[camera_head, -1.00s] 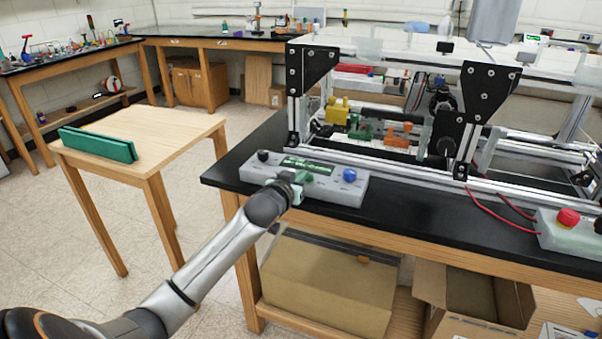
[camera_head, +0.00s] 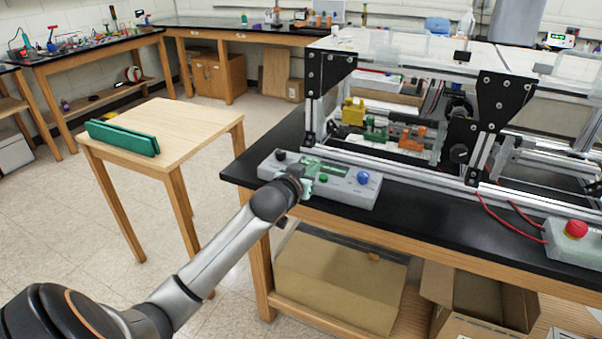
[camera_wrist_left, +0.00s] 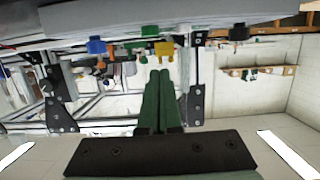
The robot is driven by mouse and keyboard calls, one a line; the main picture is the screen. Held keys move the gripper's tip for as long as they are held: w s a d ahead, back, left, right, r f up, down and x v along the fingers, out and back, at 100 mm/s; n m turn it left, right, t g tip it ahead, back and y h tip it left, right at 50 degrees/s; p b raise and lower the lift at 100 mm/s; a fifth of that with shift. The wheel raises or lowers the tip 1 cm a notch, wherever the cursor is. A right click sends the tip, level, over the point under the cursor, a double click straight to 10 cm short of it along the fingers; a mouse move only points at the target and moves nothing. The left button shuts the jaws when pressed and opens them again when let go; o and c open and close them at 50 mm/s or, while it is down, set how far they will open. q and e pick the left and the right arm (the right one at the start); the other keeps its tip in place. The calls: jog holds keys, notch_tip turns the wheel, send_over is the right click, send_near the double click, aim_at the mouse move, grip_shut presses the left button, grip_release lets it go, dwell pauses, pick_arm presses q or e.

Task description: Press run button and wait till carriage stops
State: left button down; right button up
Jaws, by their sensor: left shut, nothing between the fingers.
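The grey control box (camera_head: 345,194) lies along the near edge of the black bench. It has a black knob (camera_head: 280,156), a dark green label or display, a green button (camera_head: 323,178) and a blue knob (camera_head: 363,177). My left gripper (camera_head: 308,183) is shut and empty at the box's front, just left of the green button; contact is not clear. In the left wrist view, inverted, its green fingers (camera_wrist_left: 160,80) lie together, below the blue knob (camera_wrist_left: 96,46) and black knob (camera_wrist_left: 239,32). Which part is the carriage is unclear. My right gripper is not in view.
Behind the box stands the aluminium extrusion frame with black corner plates (camera_head: 500,98), a yellow block (camera_head: 353,112) and orange parts (camera_head: 412,139). A red emergency button (camera_head: 576,229) is at the right. A wooden table (camera_head: 190,117) holds green bars (camera_head: 122,137).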

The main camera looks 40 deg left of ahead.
pick_arm(q)
jog(key=v, duration=0.6)
jog(key=shift+s+r, duration=0.2)
jog(key=s+d+f+m+g+h, duration=0.1)
jog(key=s+d+f, duration=0.25)
jog(key=f, duration=0.25)
jog(key=s+d+f+m+g+h+p, duration=0.1)
jog(key=s+d+f, duration=0.25)
jog(key=f, duration=0.35)
jog(key=s+d+f+m+g+h, duration=0.1)
jog(key=s+d+f, duration=0.25)
jog(key=f, duration=0.25)
jog(key=s+d+f+m+g+h+p, duration=0.1)
jog(key=s+d+f+g+h, duration=0.1)
jog(key=s+d+f, duration=0.8)
jog(key=s+d, duration=0.1)
jog(key=s, duration=0.3)
jog(key=shift+d+f+m+g+h, duration=0.25)
jog(key=shift+m+g+h, duration=0.05)
jog(key=shift+g+h, duration=0.1)
